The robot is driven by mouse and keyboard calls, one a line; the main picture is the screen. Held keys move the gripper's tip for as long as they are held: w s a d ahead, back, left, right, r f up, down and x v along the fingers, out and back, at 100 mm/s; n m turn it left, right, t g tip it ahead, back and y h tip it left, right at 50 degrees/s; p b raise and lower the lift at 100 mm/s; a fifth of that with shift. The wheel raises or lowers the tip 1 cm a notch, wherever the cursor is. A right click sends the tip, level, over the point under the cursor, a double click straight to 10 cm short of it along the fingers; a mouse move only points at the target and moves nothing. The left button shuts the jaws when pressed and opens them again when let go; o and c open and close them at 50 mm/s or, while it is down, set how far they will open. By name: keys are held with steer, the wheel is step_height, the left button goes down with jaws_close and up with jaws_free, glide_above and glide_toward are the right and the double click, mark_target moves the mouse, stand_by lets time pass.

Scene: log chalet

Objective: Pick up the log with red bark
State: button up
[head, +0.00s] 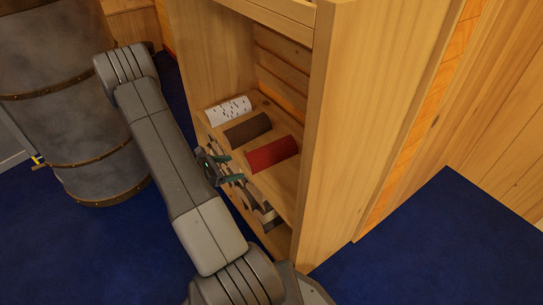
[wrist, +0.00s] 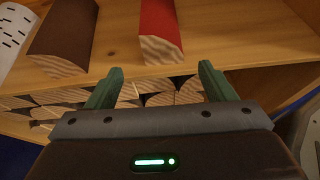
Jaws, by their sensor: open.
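The log with red bark (head: 272,154) lies on the wooden shelf, the rightmost of three logs in the head view. In the wrist view the red log (wrist: 160,30) points its pale cut end toward me, a little beyond and between my fingertips. My gripper (wrist: 157,78) is open and empty, its green fingers apart at the shelf's front edge. In the head view my gripper (head: 224,168) is partly hidden by my arm, just left of the red log.
A dark brown log (head: 247,129) and a white log with black marks (head: 229,110) lie left of the red one. Several split logs (head: 262,204) are stacked below the shelf (head: 285,184). The cabinet's side panel (head: 367,120) stands close on the right. A grey metal barrel (head: 65,95) stands at left.

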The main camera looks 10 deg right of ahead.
mark_target(248, 166)
steer(key=x, duration=0.2)
steer(key=shift+w+d+f, duration=0.1)
steer(key=shift+d, duration=0.15)
steer(key=shift+r+b+x, duration=0.1)
steer(key=shift+b+x, duration=0.6)
steer(key=shift+x, duration=0.6)
steer(key=shift+r+b+x, duration=0.15)
steer(key=shift+b+x, duration=0.55)
steer(key=shift+x, duration=0.6)
steer(key=shift+d, duration=0.2)
steer(key=c, duration=1.3)
